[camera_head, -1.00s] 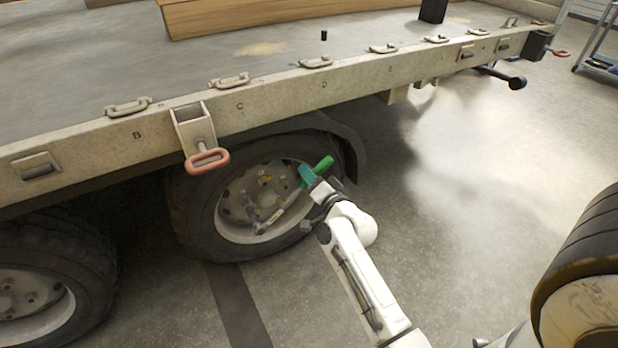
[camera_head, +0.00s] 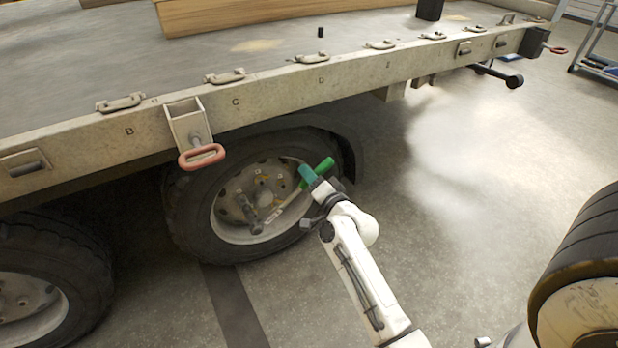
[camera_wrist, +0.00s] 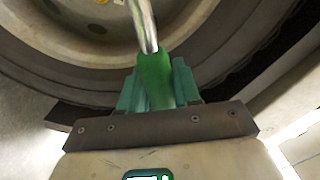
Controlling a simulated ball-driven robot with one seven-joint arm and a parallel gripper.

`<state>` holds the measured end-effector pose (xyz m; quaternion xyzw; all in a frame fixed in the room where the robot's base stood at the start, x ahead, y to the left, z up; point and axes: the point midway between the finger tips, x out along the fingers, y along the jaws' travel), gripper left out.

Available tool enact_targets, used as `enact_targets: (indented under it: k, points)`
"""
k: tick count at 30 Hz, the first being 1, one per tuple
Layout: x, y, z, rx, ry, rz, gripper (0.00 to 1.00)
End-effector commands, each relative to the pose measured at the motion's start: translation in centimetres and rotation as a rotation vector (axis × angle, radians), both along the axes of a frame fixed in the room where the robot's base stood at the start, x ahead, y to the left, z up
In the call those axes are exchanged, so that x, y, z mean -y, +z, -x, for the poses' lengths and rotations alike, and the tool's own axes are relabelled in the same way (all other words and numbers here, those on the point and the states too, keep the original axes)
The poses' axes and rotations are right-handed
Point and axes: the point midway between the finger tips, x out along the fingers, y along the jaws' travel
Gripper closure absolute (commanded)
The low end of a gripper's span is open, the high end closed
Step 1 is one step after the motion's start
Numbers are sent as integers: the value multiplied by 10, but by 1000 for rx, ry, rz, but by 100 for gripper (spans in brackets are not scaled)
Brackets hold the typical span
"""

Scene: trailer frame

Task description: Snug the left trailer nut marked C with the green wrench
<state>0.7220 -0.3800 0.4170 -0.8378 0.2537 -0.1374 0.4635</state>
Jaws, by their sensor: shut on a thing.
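My gripper (camera_head: 312,178) is shut on the green handle of the wrench (camera_head: 322,165), in front of the trailer wheel (camera_head: 225,208). In the wrist view the green handle (camera_wrist: 154,72) stands between the teal fingers (camera_wrist: 157,90), and the wrench's metal shaft runs up out of view. In the head view the shaft (camera_head: 283,210) slants down left to a grey socket end at the wheel's hub face (camera_head: 236,192). Nuts show around the hub, small and partly hidden. I cannot tell which nut the wrench touches. A letter C is on the trailer's side rail above the wheel.
The trailer side rail (camera_head: 290,95) runs above the wheel. A bracket with a red handle (camera_head: 201,156) hangs from it at the wheel's upper left. A second wheel (camera_head: 45,285) is at lower left. A large dark tire (camera_head: 590,235) is at right. Floor between is clear.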

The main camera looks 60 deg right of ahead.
Motion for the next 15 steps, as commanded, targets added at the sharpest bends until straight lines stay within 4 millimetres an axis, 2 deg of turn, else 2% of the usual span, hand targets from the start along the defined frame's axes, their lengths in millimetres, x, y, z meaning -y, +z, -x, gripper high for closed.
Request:
enact_targets:
  k: [15]
  points:
    - [7, -15, 4, 46, 2, -72, 100]
